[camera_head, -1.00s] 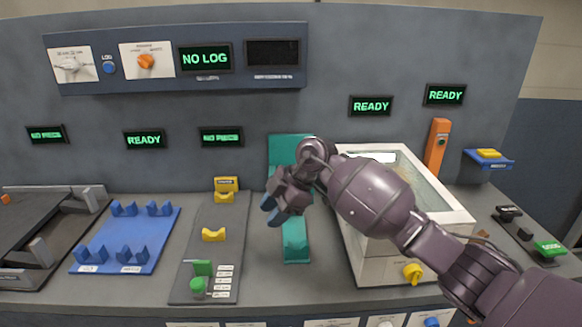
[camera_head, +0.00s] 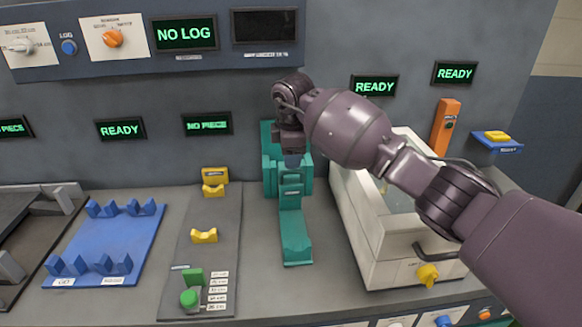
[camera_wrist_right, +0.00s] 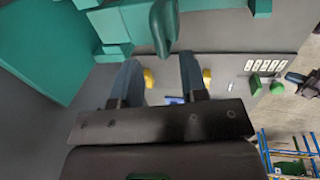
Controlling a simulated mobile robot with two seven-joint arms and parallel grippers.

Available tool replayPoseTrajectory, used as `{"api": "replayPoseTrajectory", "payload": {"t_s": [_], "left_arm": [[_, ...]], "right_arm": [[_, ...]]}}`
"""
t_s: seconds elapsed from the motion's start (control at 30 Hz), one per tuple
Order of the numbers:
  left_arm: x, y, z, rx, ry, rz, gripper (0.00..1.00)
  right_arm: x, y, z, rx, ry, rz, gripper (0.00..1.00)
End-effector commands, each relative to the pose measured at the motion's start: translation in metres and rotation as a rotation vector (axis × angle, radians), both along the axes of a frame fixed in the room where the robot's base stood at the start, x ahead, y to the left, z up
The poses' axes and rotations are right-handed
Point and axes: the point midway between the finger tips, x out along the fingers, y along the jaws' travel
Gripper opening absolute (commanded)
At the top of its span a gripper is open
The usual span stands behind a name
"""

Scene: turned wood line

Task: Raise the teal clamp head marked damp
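The teal clamp (camera_head: 294,232) stands on the bench in the middle of the head view, with a taller block at its back and a low arm reaching forward. Its upper head part (camera_head: 290,178) lies just below my right gripper (camera_head: 292,158). The damp marking is too small to read. In the right wrist view, the two dark fingers of the right gripper (camera_wrist_right: 160,80) are apart with nothing between them. A rounded teal piece (camera_wrist_right: 164,25) is just beyond the gap. Contact cannot be told. My left gripper is not in view.
Right of the clamp is a pale open-topped box (camera_head: 375,240) with a yellow knob (camera_head: 427,275). Left are a grey plate (camera_head: 205,260) with yellow cradles and a blue rack (camera_head: 105,245). An orange post (camera_head: 445,127) stands behind. READY screens hang on the wall.

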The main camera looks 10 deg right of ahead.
Motion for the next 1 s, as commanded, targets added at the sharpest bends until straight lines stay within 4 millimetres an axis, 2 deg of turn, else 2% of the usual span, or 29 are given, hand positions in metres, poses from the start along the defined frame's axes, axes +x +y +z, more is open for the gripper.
{"api": "replayPoseTrajectory", "payload": {"t_s": [0.1,0.3,0.7,0.97,1.0], "left_arm": [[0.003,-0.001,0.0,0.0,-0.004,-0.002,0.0],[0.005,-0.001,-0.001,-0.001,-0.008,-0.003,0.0],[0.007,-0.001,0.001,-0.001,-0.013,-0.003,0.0],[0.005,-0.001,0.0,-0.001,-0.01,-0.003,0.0],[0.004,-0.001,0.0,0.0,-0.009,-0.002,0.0]], "right_arm": [[0.003,0.0,-0.02,0.0,0.003,0.001,0.4],[0.007,0.0,-0.037,0.001,0.001,0.001,0.4],[0.008,0.0,-0.042,0.001,-0.001,0.002,0.4],[0.008,0.0,-0.042,0.001,-0.001,0.002,0.0],[0.008,0.0,-0.042,0.001,-0.001,0.002,0.0]]}}
